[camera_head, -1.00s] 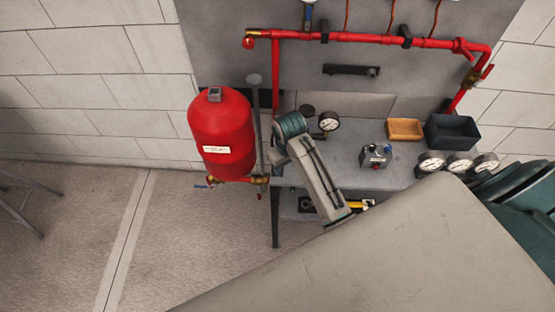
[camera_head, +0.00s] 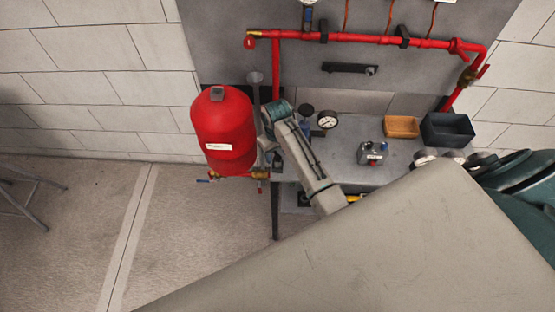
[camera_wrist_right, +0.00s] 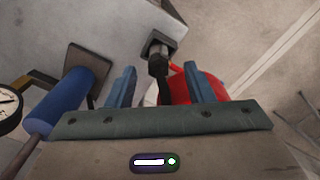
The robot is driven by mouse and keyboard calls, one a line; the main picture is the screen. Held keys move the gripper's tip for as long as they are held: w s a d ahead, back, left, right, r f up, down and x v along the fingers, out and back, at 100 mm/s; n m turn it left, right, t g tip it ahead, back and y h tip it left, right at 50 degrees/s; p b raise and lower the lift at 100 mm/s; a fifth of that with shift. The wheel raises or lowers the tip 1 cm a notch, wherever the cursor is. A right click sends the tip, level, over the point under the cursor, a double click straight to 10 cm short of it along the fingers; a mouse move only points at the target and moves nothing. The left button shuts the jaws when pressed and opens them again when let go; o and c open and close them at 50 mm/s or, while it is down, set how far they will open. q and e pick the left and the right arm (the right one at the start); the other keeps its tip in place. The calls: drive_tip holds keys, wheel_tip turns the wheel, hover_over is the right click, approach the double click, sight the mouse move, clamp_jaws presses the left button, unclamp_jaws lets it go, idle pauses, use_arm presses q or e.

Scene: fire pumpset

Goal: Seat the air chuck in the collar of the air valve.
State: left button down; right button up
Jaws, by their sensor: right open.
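In the head view, my right gripper (camera_head: 268,152) is small and partly hidden, close to the right side of the red tank (camera_head: 222,125). In the right wrist view, its two blue fingers (camera_wrist_right: 157,88) stand apart. A dark upright piece (camera_wrist_right: 158,66), perhaps the air chuck, shows in the gap between them, under a square dark bracket (camera_wrist_right: 157,42). I see no finger touching it. The red tank (camera_wrist_right: 207,88) lies behind. A small grey fitting (camera_head: 217,93) tops the tank; I cannot tell whether it is the air valve. My left gripper is out of view.
A gauge (camera_head: 327,119) stands near my right wrist. A blue cylinder (camera_wrist_right: 62,103) is left of the fingers. Floor left of the tank is open.

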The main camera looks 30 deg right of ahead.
sight(278, 157)
drive_tip(key=shift+s+d+f+p, duration=0.15)
drive_tip(key=shift+f+p, duration=0.15)
drive_tip(key=shift+f, duration=1.25)
clamp_jaws()
drive_tip(key=shift+r, duration=0.1)
